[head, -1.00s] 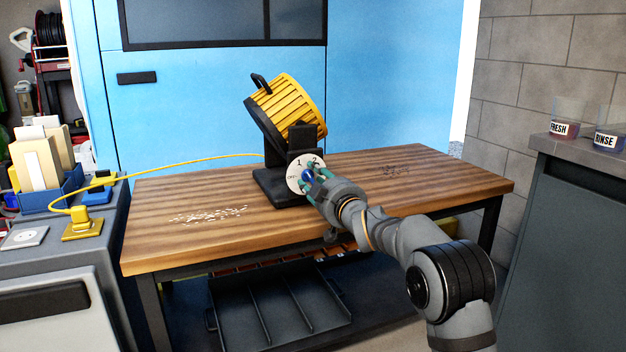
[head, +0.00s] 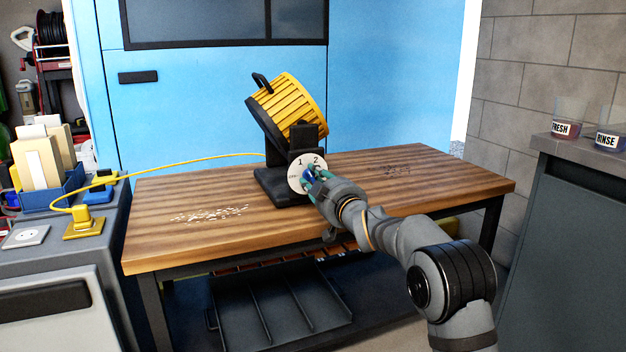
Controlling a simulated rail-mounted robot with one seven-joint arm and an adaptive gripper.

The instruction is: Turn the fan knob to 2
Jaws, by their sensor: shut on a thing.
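The yellow and black fan (head: 284,108) stands on the wooden bench, its drum tilted on a black stand. A round white dial (head: 299,164) on its front shows the marks 1 and 2 along the top and a smaller mark at the left that is too small to read surely. The blue knob (head: 308,174) is at the dial's middle, largely covered by my gripper. My gripper (head: 311,176), with green fingertips, is shut on the knob from the lower right. The knob's pointer is hidden, so I cannot tell its setting.
The wooden bench (head: 160,207) has pale scraps (head: 209,214) at left and dark bits (head: 388,170) at right. A yellow cord (head: 190,161) runs from the fan to a yellow plug (head: 83,225) at left. FRESH (head: 562,129) and RINSE (head: 606,140) containers stand on the right counter.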

